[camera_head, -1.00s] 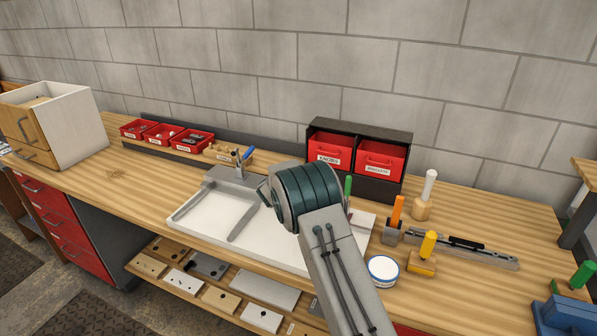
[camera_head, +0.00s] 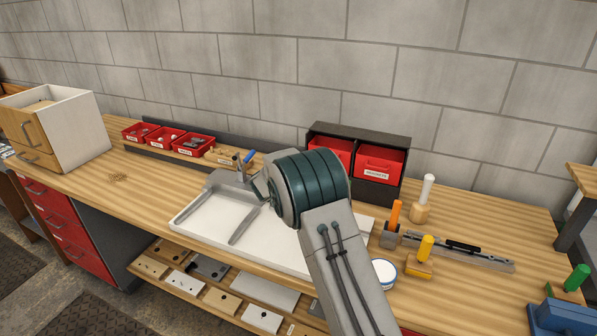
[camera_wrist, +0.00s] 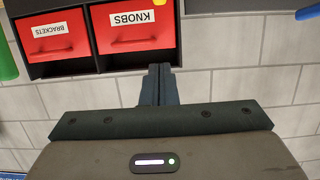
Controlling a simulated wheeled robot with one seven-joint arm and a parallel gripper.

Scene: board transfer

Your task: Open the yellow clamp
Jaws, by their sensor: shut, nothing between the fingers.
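A small yellow patch (camera_wrist: 160,2) shows at the top edge of the wrist view, between a green handle (camera_wrist: 7,60) and a blue handle (camera_wrist: 308,13); too little shows to tell its position as a clamp lever. In the head view my arm hides my gripper and the middle of the white tray (camera_head: 205,215). A yellow-handled tool (camera_head: 425,248) on a small block stands on the bench to the right of my arm.
A blue-handled clamp (camera_head: 247,158) stands at the tray's back left. Red bins in a black case (camera_head: 380,135) stand behind my arm. An orange-handled tool (camera_head: 395,212), a white-handled one (camera_head: 427,190) and a round tub (camera_head: 384,272) are on the right. Bare wood lies left of the tray.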

